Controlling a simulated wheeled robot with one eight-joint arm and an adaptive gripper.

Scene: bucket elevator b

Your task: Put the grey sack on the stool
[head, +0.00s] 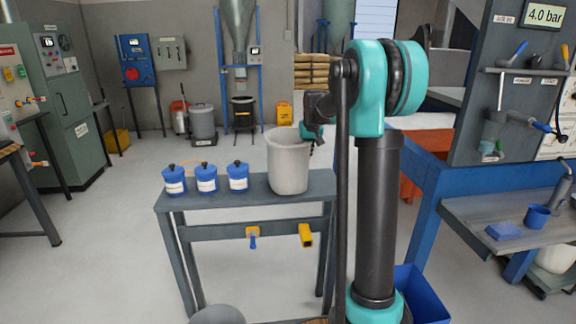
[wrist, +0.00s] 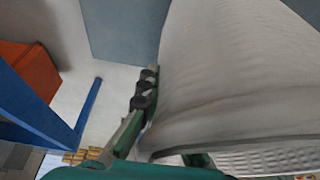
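A pale grey, open-topped container (head: 288,165) stands upright on the right end of the dark bench in the head view; it looks like the grey sack. Its ribbed pale side (wrist: 235,75) fills the right of the wrist view. My gripper (head: 312,138) is at its upper right rim. In the wrist view one finger (wrist: 145,100) lies along the sack's left edge; the other is mostly hidden behind the sack, so its grip is unclear. A round grey top (head: 217,315), cut off at the bottom edge of the head view, may be the stool; I cannot tell.
Three blue lidded jars (head: 206,178) stand on the bench (head: 255,187), left of the sack. Yellow and blue handles hang at its front. A blue bin (head: 425,295) is on the floor at the lower right. A blue-framed workstation (head: 430,215) stands on the right. Floor left of the bench is clear.

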